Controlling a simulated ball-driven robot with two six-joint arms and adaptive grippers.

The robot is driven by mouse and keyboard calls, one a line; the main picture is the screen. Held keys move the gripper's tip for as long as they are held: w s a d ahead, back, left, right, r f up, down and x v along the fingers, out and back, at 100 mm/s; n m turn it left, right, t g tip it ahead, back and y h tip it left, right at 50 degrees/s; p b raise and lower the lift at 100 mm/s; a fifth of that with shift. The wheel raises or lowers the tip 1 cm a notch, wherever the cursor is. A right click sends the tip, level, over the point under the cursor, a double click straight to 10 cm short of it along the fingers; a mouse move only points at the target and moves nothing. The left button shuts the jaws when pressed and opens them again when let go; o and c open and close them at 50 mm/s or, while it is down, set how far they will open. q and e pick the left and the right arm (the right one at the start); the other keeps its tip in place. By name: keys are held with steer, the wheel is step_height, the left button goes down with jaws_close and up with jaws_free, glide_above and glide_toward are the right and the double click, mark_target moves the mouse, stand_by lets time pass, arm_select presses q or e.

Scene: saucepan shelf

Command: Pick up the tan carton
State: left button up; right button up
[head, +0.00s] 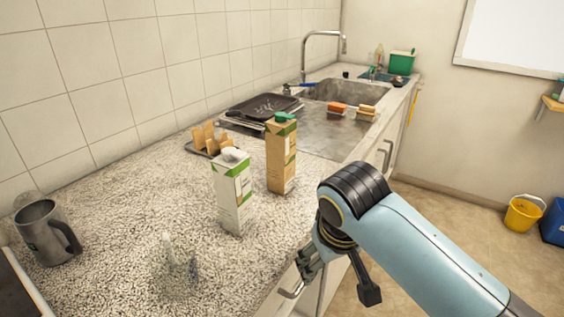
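The tan carton (280,158), with a green cap and green band, stands upright on the speckled counter (130,220), near its front edge and close to the metal sink surface. A white carton (233,197) with a green band stands upright in front of it, to the left, apart from it. My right gripper (337,280) hangs beyond the counter's front edge, below and to the right of both cartons. Its fingers are spread, nothing shows between them, and it is apart from the tan carton. My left gripper is out of view.
A metal mug (42,232) stands at the left. Clear glass-like items (180,262) stand at the front. A rack with toast-like slices (208,137) and a black tray (263,106) lie behind the cartons. Sponges (338,108) lie by the sink (350,91). A drawer handle (291,292) protrudes near my gripper.

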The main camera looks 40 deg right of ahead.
steer(key=w+r+m+p, duration=0.2)
steer(key=w+r, duration=0.1)
steer(key=r, duration=0.6)
step_height(320, 180, up, 14)
steer(key=m+g+h, duration=0.1)
steer(key=m+h, duration=0.1)
steer(key=m, duration=0.7)
glide_above(277, 123)
steer(key=a, duration=0.2)
steer(key=f, duration=0.1)
steer(key=d+f, duration=0.1)
steer(key=f, duration=0.1)
steer(key=shift+s+f+b, duration=0.15)
steer(key=shift+f+b, duration=0.05)
steer(key=shift+b, duration=0.1)
steer(key=p+x, duration=0.1)
steer(key=x, duration=0.5)
steer(key=shift+d, duration=0.2)
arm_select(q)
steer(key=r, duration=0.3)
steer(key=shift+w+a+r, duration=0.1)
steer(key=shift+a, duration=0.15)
arm_select(e)
jaws_close()
